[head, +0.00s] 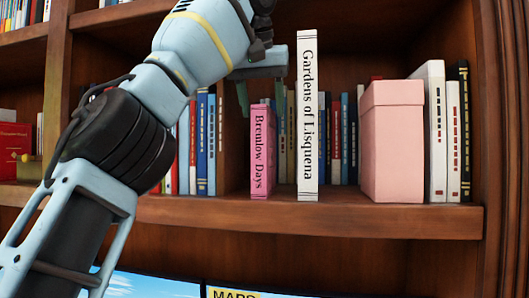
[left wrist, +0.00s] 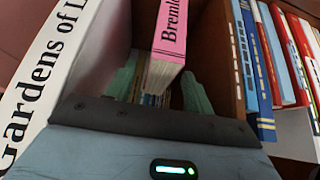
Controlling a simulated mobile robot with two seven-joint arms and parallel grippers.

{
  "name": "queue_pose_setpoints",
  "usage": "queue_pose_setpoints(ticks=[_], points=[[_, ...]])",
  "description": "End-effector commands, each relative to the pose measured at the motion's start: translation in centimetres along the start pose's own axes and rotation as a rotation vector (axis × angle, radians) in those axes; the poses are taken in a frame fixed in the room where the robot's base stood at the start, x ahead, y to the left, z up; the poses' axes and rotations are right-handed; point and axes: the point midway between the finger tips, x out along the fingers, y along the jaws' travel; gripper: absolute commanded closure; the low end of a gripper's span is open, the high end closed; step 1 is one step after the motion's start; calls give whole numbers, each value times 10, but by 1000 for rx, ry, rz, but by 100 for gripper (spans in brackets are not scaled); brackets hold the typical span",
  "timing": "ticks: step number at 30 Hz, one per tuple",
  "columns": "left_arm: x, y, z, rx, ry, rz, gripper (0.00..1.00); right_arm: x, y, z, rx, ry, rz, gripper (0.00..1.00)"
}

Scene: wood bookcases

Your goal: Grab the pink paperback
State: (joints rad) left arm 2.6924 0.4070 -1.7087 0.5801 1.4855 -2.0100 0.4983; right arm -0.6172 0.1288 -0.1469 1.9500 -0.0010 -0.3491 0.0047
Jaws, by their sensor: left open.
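The pink paperback (head: 263,152), with "Bremlow Days" on its spine, stands upright on the middle shelf. It also shows in the left wrist view (left wrist: 171,32), with its pale page edges facing the camera. My left gripper (head: 262,100) is open at the top of the paperback. In the left wrist view the two greenish fingers (left wrist: 160,88) are spread on either side of the paperback, with visible gaps, so it is not gripped. My right gripper is not in view.
A tall white book (head: 308,120), "Gardens of Lisquena", stands close to the right of the paperback. A row of books (head: 203,145) stands left of it, beyond a wooden divider. A pink box (head: 392,145) and more books (head: 452,140) stand farther right.

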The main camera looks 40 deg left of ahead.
Motion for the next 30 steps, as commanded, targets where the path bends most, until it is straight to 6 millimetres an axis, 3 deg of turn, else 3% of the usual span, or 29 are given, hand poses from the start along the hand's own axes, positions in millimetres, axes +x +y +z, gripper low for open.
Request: queue_pose_setpoints(ticks=[6, 18, 30], points=[[29, 1, -2, 1, -4, -1, 47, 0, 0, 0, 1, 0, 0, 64], [37, 0, -2, -1, 0, -1, 47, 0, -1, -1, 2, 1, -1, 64], [37, 1, -2, -1, -1, -1, 98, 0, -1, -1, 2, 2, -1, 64]])
